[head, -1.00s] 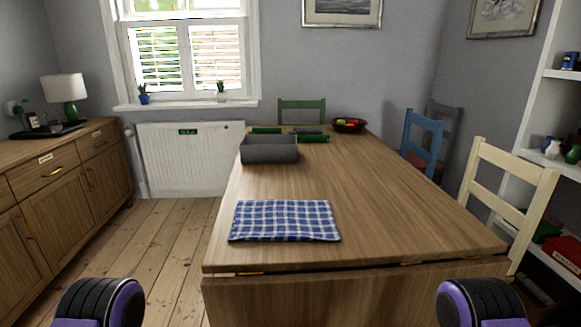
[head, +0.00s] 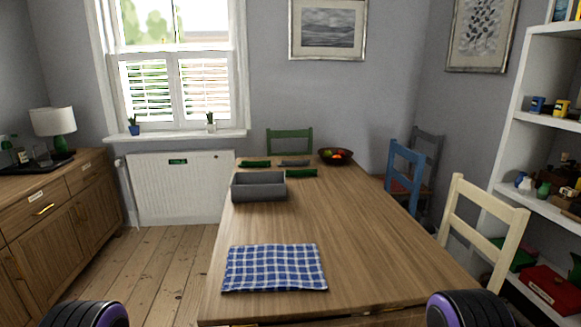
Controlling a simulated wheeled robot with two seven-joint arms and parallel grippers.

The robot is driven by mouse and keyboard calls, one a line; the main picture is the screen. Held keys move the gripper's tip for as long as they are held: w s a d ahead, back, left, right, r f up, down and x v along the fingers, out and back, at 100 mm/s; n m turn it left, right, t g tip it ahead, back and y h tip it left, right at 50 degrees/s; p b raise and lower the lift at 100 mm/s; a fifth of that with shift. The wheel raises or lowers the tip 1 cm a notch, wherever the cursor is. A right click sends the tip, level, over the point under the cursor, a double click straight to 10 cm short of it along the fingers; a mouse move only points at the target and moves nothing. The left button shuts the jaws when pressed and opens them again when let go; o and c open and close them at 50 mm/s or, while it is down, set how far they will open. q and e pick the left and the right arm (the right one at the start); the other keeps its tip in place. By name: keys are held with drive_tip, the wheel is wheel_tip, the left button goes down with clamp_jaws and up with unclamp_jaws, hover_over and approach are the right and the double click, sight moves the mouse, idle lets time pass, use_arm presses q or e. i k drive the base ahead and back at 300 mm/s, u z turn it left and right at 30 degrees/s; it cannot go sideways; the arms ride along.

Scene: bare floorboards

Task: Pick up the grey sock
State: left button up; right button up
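A small grey item (head: 295,163), likely the grey sock, lies at the far end of the wooden table (head: 340,235). Two dark green items, likely socks, lie near it: one to its left (head: 256,164) and one nearer to me (head: 301,174). A grey open box (head: 259,188) stands just in front of them on the left side of the table. Only dark rounded parts of my arms show at the bottom corners; neither gripper is in view.
A blue checked cloth (head: 274,267) lies on the near left of the table. A fruit bowl (head: 336,156) stands at the far right end. Green (head: 290,143), blue (head: 404,172) and cream (head: 482,228) chairs stand around the table. Floorboards (head: 165,262) are clear on the left.

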sight(306, 162)
drive_tip(key=u, duration=1.9)
drive_tip(key=i, duration=2.6)
drive_tip(key=z, duration=1.5)
drive_tip(key=i, duration=3.5)
drive_tip(key=z, duration=1.8)
